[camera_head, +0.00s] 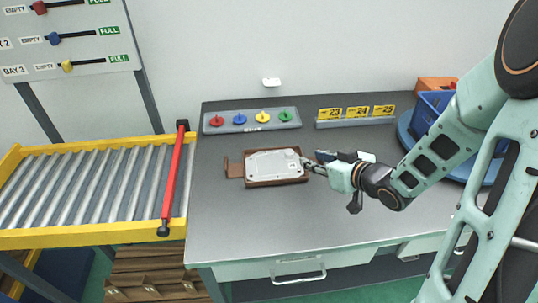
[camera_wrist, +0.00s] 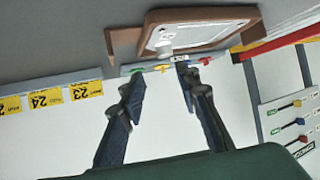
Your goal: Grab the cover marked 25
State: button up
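A pale grey flat cover (camera_head: 272,164) lies on a brown holder (camera_head: 233,170) in the middle of the table. A small mark shows near its right end, too small to read. In the wrist view the same cover (camera_wrist: 203,28) shows at the top, in its brown frame. My gripper (camera_head: 309,165) is at the right end of the cover, and I cannot tell whether it touches. In the wrist view my gripper (camera_wrist: 160,82) has its two dark fingers spread, with nothing between them. A yellow tag reading 25 (camera_head: 383,110) stands on a strip at the back of the table.
Tags 23 (camera_head: 330,114) and 24 (camera_head: 358,112) stand beside it. A grey board (camera_head: 250,119) with coloured knobs is at the back left. A roller conveyor (camera_head: 85,190) with a red bar (camera_head: 173,180) is left. A blue bin (camera_head: 432,108) is right. The table front is clear.

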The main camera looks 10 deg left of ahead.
aim_at(290, 152)
jog(key=x, duration=0.4)
jog(key=shift+w+a+f+b, duration=0.1)
jog(key=shift+a+f+b, duration=0.1)
jog(key=shift+a+b, duration=0.2)
jog(key=shift+x, duration=3)
jog(key=shift+a+r, duration=0.1)
jog(key=shift+a, duration=0.05)
grip_shut()
